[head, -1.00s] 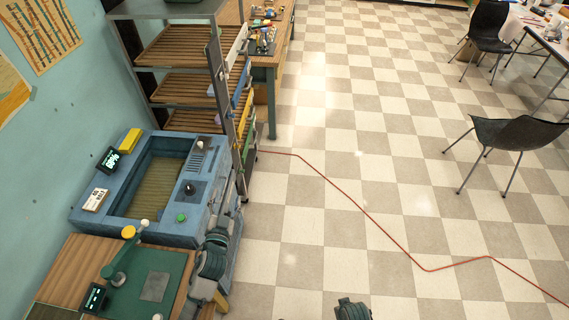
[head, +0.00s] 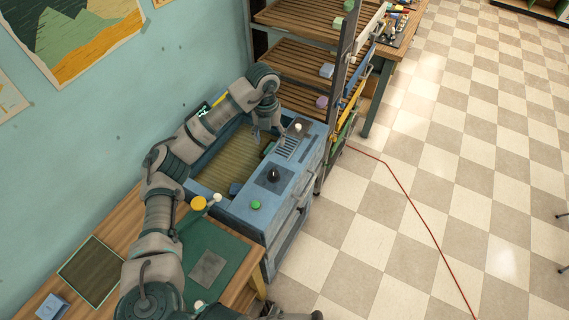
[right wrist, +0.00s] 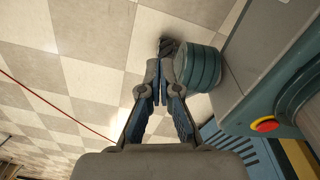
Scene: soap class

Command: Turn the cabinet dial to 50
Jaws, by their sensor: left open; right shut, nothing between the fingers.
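The blue cabinet (head: 229,210) stands against the wall, with an open slatted basin (head: 215,168) in its top. A black dial knob (head: 273,174) sits on its top panel; its scale and setting are too small to read. A green button (head: 255,205) is nearer me, and a white-topped knob (head: 298,127) is at the far end. My left gripper (head: 266,131) is open, pointing down over the basin's far right part, beyond the dial and apart from it. My right gripper (right wrist: 157,77) is shut and empty above the floor in the right wrist view.
A dark display (head: 203,112) is partly hidden behind my left arm. A wooden table (head: 118,221) with a green board (head: 225,262) stands nearer. A slatted shelf rack (head: 300,64) stands beyond the cabinet. A red cable (head: 400,203) crosses the open floor at right.

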